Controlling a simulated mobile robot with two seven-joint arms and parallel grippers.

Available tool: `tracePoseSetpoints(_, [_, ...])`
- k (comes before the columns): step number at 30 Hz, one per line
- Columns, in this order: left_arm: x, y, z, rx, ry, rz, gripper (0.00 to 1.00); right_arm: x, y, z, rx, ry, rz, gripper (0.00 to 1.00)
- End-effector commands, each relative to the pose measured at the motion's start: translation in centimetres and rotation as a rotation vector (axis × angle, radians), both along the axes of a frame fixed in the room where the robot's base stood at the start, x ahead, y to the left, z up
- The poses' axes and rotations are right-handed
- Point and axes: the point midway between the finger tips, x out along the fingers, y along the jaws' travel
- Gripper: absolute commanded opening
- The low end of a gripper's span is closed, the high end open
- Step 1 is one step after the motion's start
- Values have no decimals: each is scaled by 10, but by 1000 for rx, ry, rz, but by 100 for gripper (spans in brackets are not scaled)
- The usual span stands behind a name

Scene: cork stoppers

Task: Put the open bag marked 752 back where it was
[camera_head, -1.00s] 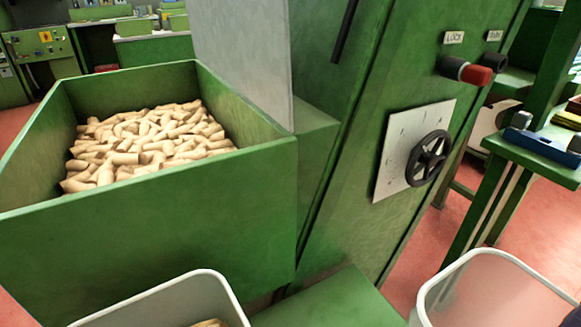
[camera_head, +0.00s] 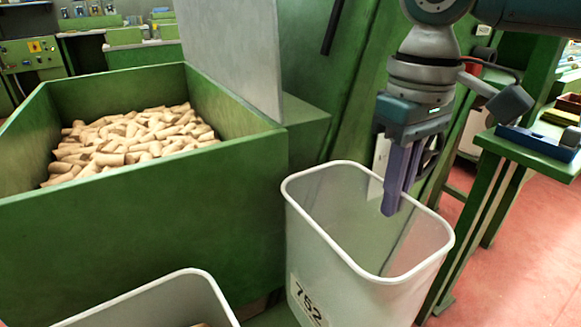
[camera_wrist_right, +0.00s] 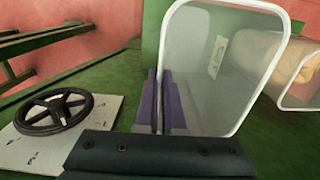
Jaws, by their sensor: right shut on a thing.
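The thing marked 752 looks like a pale, open-topped bin (camera_head: 330,235) with a rounded rim and a white 752 label low on its front. It appears empty inside as far as I can see. My right gripper (camera_head: 393,203) points down at its far rim and is shut on that rim. In the right wrist view, the purple fingers (camera_wrist_right: 161,105) close on the wall of the bin (camera_wrist_right: 215,75). The bin's base is out of frame, so I cannot tell whether it rests on anything. My left gripper is not in view.
A second pale bin (camera_head: 165,300) stands at the lower left; its contents barely show. A large green hopper (camera_head: 130,235) full of cork stoppers (camera_head: 125,140) is behind it. A green machine with a black handwheel (camera_wrist_right: 55,111) stands close by. A green bench (camera_head: 535,150) is at right.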

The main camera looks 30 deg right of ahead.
Motion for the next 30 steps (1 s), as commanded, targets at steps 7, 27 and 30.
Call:
tracePoseSetpoints(7, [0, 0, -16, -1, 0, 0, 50, -1, 0, -42, -1, 3, -2, 0])
tracePoseSetpoints(27, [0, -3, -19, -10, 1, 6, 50, 3, 0, -52, -1, 0, 0, 28])
tracePoseSetpoints(30, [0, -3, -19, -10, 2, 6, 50, 3, 0, -52, -1, 0, 0, 36])
